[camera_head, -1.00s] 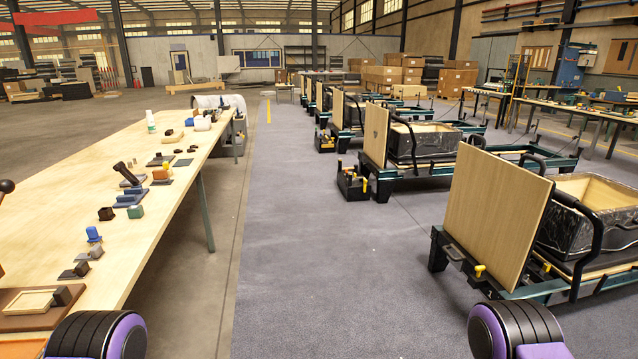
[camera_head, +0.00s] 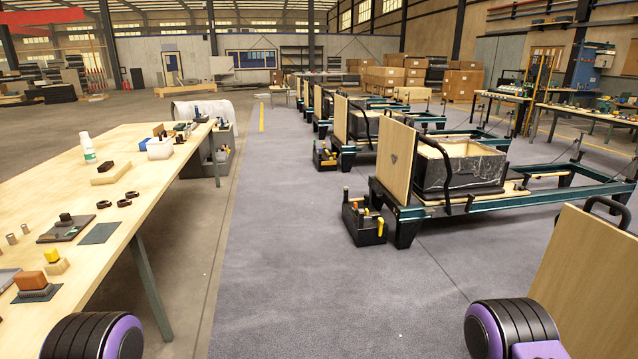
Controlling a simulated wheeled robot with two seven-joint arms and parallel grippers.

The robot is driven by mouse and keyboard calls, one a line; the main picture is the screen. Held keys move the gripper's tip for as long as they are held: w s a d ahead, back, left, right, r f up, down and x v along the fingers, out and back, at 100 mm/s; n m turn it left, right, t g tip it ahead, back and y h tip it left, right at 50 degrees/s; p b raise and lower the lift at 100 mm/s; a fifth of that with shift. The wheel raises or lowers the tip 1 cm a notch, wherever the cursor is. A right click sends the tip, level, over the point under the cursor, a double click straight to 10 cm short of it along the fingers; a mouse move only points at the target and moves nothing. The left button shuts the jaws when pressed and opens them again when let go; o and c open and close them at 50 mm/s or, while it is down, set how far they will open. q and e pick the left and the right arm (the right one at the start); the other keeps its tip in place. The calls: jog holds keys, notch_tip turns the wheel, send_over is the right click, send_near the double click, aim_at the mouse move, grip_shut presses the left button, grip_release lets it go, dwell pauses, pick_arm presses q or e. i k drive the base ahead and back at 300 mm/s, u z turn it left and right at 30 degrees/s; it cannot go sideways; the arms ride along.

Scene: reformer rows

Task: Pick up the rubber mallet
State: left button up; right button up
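I cannot make out a rubber mallet anywhere in the head view. A black tool caddy (camera_head: 363,222) with yellow and orange handles stands on the floor beside the nearer reformer frame (camera_head: 448,207); I cannot tell whether one handle is a mallet's. A second, smaller caddy (camera_head: 325,156) stands farther along the row. Neither gripper is in view; only purple and black parts of my arms show at the bottom left and bottom right.
A long wooden workbench (camera_head: 165,171) with blocks, rings and a white bottle (camera_head: 88,147) runs along the left. The grey floor aisle (camera_head: 285,270) between bench and reformers is clear. An upright wooden panel (camera_head: 585,285) stands close at the lower right.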

aim_at(366, 198)
jog(key=i, duration=3.8)
jog(key=z, duration=0.75)
